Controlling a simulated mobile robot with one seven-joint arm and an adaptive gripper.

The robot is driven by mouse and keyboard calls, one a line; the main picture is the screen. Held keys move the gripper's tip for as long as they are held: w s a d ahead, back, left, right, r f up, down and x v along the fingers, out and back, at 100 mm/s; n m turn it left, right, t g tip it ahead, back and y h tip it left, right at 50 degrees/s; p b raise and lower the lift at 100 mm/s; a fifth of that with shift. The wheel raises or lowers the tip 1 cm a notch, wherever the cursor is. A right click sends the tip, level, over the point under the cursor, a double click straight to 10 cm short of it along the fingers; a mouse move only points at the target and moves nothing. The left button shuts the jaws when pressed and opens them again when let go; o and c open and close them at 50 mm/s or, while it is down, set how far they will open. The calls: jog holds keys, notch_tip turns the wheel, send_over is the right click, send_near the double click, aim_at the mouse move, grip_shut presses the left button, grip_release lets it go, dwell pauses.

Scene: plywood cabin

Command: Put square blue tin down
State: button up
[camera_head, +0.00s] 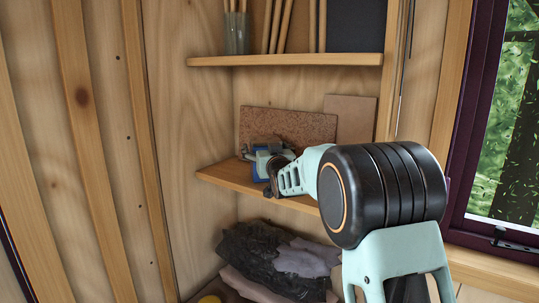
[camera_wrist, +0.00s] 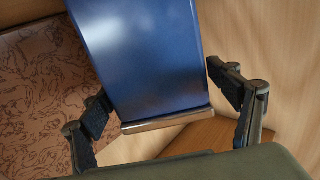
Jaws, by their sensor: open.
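The square blue tin (camera_wrist: 140,60) fills the upper middle of the wrist view, with a shiny metal rim along its near edge. It looks tilted in that view. My gripper (camera_wrist: 160,98) is open, with one dark finger on each side of the tin. A gap shows between the right finger and the tin; the left finger is very close to it, and I cannot tell whether they touch. In the head view, my gripper (camera_head: 268,160) is at the left end of the middle shelf (camera_head: 236,178). Only a little blue of the tin (camera_head: 261,168) shows there, mostly hidden by my gripper.
A speckled brown board (camera_head: 300,124) and a plain tan board (camera_head: 350,116) lean at the back of the middle shelf. An upper shelf (camera_head: 290,60) hangs above, holding a glass jar (camera_head: 236,36) with sticks. Dark crumpled cloth (camera_head: 262,252) lies below. A window (camera_head: 500,130) is at right.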

jog(key=s+d+b, duration=0.2)
jog(key=s+b, duration=0.1)
jog(key=s, duration=0.8)
jog(key=shift+s+d, duration=0.15)
jog(key=shift+s, duration=0.15)
jog(key=shift+f, duration=0.1)
